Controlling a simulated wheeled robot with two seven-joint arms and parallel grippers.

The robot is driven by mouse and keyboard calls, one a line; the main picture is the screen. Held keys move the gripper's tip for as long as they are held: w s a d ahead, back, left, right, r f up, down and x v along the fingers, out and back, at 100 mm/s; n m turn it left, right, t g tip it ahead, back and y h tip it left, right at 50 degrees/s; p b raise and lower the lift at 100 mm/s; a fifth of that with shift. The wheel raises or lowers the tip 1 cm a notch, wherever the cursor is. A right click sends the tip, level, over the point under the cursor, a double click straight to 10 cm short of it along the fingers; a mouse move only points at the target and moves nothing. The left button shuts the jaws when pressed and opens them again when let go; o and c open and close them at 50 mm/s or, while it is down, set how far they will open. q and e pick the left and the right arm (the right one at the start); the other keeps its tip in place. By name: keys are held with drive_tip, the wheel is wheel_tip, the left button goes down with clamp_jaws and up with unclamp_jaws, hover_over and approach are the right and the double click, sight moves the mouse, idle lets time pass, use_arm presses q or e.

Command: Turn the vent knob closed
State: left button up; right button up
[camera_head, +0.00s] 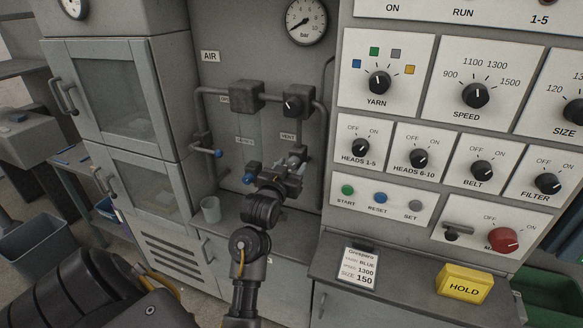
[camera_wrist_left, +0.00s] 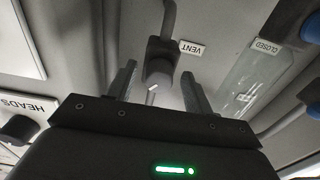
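The vent fitting, a dark rounded knob or valve body (camera_wrist_left: 160,66) with a paler end and a thin white mark, is beside the VENT label in the left wrist view. It lies between and beyond the two fingers of my left gripper (camera_wrist_left: 160,88), which are spread apart. I cannot tell whether either finger touches it. In the head view my left gripper (camera_head: 290,168) is at the pipework panel just below the VENT label (camera_head: 288,136) and hides most of that fitting. My right gripper is not in view.
Pipes run around the recess, with a black-knobbed block (camera_head: 293,104) above and a blue-ended lever (camera_head: 218,153) to the left. A gauge (camera_head: 306,21) is on top. A cup (camera_head: 211,209) stands on the ledge. The control panel with knobs (camera_head: 475,95) is to the right.

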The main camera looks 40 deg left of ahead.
use_arm(q)
drive_tip(key=c, duration=0.9)
drive_tip(key=shift+c, duration=0.2)
drive_tip(key=shift+r+n+p, duration=0.15)
drive_tip(key=shift+n+p, duration=0.45)
drive_tip(key=shift+p, duration=0.05)
drive_tip(key=shift+r+n+p, duration=0.1)
drive_tip(key=shift+n+p, duration=0.95)
drive_tip(key=shift+n, duration=0.05)
drive_tip(key=n+p, duration=0.3)
drive_tip(key=n, duration=0.1)
drive_tip(key=shift+n, duration=0.3)
drive_tip(key=n+p, duration=0.3)
drive_tip(key=n, duration=0.1)
drive_tip(key=shift+n, duration=0.3)
drive_tip(key=n+p, duration=0.2)
drive_tip(key=n, duration=0.2)
drive_tip(key=shift+d, duration=0.1)
drive_tip(key=shift+n, duration=0.3)
